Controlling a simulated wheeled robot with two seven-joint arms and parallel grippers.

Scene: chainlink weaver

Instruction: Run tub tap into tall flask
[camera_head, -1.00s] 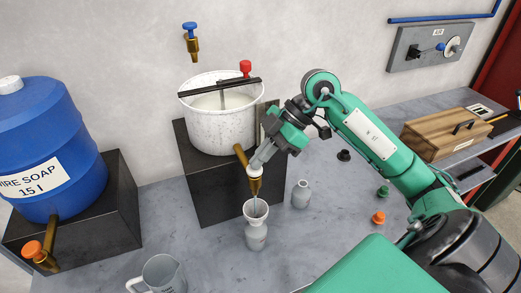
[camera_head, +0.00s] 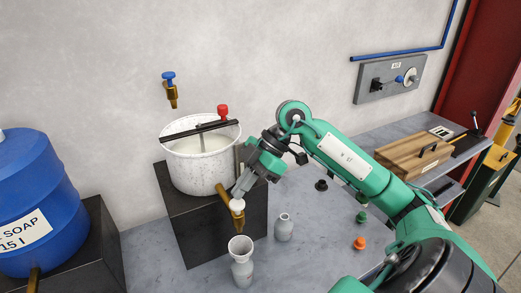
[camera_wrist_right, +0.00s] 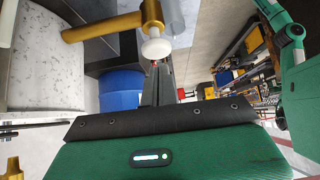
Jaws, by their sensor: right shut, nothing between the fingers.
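The white speckled tub (camera_head: 200,175) stands on a black block, with a brass tap (camera_head: 224,192) at its front. The tap's white knob (camera_head: 237,204) also shows in the right wrist view (camera_wrist_right: 156,50). My right gripper (camera_head: 241,190) is shut and empty, its fingertips close to the knob; I cannot tell if they touch it. They also show in the wrist view (camera_wrist_right: 155,70). A grey flask with a wide funnel mouth (camera_head: 242,270) stands upright below the tap's spout. I see no clear stream between them. My left gripper is out of view.
A smaller grey flask (camera_head: 284,228) stands right of the funnel-mouthed one. A blue soap barrel (camera_head: 38,190) is at the left. Black, green and orange stoppers (camera_head: 359,243) lie to the right. A wooden box (camera_head: 412,158) stands farther back.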

